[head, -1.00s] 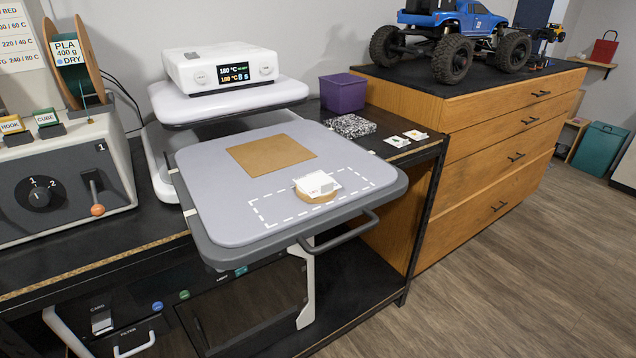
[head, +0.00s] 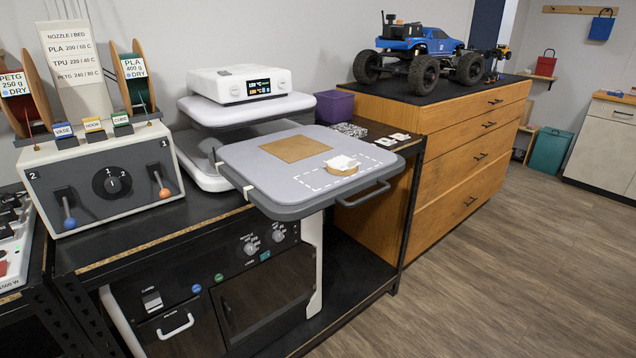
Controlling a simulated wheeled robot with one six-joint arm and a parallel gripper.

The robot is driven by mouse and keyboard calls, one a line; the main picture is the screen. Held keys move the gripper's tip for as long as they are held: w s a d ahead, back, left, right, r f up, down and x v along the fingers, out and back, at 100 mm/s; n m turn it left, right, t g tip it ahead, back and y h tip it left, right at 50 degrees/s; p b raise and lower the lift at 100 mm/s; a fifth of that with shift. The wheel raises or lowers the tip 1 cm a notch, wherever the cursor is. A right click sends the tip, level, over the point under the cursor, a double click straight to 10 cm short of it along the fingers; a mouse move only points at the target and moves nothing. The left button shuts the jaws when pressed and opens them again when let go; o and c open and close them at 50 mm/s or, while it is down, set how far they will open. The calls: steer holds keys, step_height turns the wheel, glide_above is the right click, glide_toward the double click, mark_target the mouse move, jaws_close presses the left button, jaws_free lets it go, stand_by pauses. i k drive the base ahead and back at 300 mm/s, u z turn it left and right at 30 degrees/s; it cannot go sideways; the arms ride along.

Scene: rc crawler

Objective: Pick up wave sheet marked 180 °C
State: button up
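No sheet with a readable 180 °C mark shows. Small white cards (head: 385,142) with tiny, unreadable prints lie on the black bench right of the heat press. A black-and-white patterned flat piece (head: 350,130) lies beside them, partly hidden behind the press plate. The grey press plate (head: 250,160) carries a plain brown sheet (head: 296,148) and a white piece (head: 342,163) on a tan round base, at a dashed white outline. The white press head (head: 240,84) has a display, hard to read now. My gripper is not in view.
A purple bin (head: 334,106) stands behind the plate. A wooden drawer cabinet (head: 460,150) with a blue crawler (head: 420,50) stands right. A grey control box (head: 105,180) with levers stands left. The plate's handle juts forward. The wooden floor at right is clear.

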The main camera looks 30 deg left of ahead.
mark_target(342, 162)
steer(key=k, duration=0.9)
steer(key=u, duration=0.35)
steer(key=i, duration=1.55)
steer(key=u, duration=1.8)
